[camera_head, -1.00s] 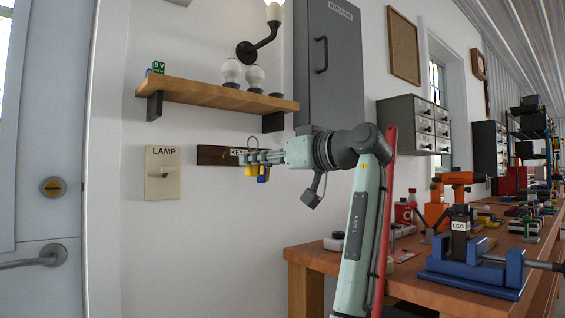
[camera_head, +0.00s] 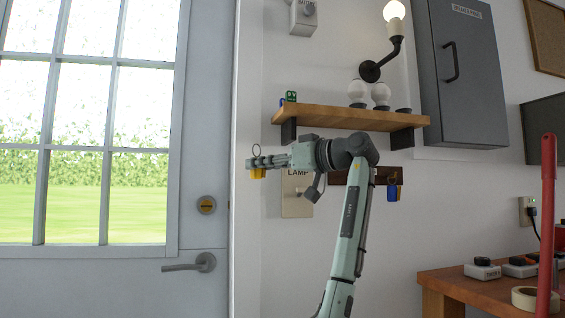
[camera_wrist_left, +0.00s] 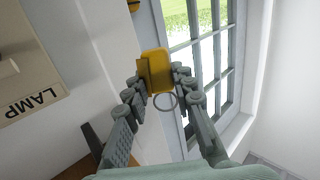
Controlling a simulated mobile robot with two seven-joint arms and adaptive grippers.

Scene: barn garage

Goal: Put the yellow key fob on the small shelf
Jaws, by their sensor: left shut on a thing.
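The yellow key fob (camera_head: 258,173) is held in my left gripper (camera_head: 253,162), in front of the wall near the door frame. Its metal ring shows above the fingers. In the left wrist view the yellow fob (camera_wrist_left: 157,68) sits between the two closed fingers (camera_wrist_left: 158,82), with the ring (camera_wrist_left: 165,101) beside it. The small wooden shelf (camera_head: 340,117) is on the wall above and to the right of the gripper. My right gripper is not in view.
On the shelf are a small green item (camera_head: 291,96), two white round-topped items (camera_head: 357,92) and a dark item near the right end. A blue fob (camera_head: 392,193) hangs from the dark key rack (camera_head: 338,178). A LAMP switch plate (camera_head: 297,205) is behind my arm.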

